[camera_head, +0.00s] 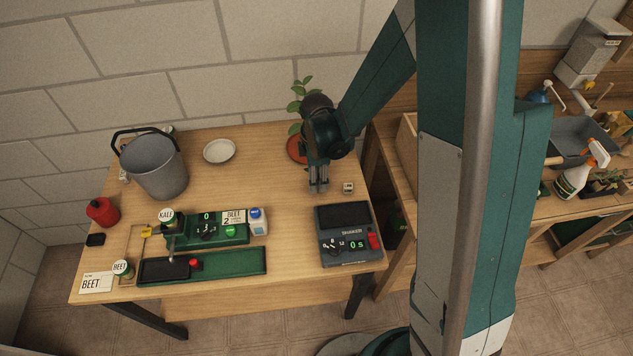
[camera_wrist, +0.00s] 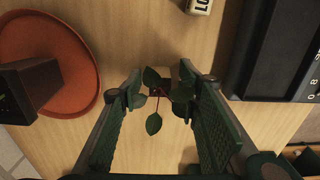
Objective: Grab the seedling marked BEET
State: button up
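A small seedling with several green leaves (camera_wrist: 153,124) and reddish stems shows in the wrist view, rising from a small dark base. No marking on it can be read, so I cannot tell whether it is the BEET one. My gripper (camera_wrist: 162,90) is open, with one finger on each side of the seedling and a gap to its base. In the head view my gripper (camera_head: 318,189) points down over the right part of the table; the seedling is not clearly visible there.
A terracotta saucer (camera_wrist: 75,90) lies left of the fingers. A small lettered block (camera_head: 348,187) and the black shaker (camera_head: 350,252) are to the right. A green BEET-labelled device (camera_head: 222,238), BEET jar (camera_head: 121,269), BEET card (camera_head: 96,283) and grey bucket (camera_head: 155,170) stand left.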

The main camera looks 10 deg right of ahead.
jog(key=c, duration=0.7)
jog(key=shift+r, duration=0.15)
jog(key=shift+r+p, duration=0.4)
jog(key=shift+r, duration=4.45)
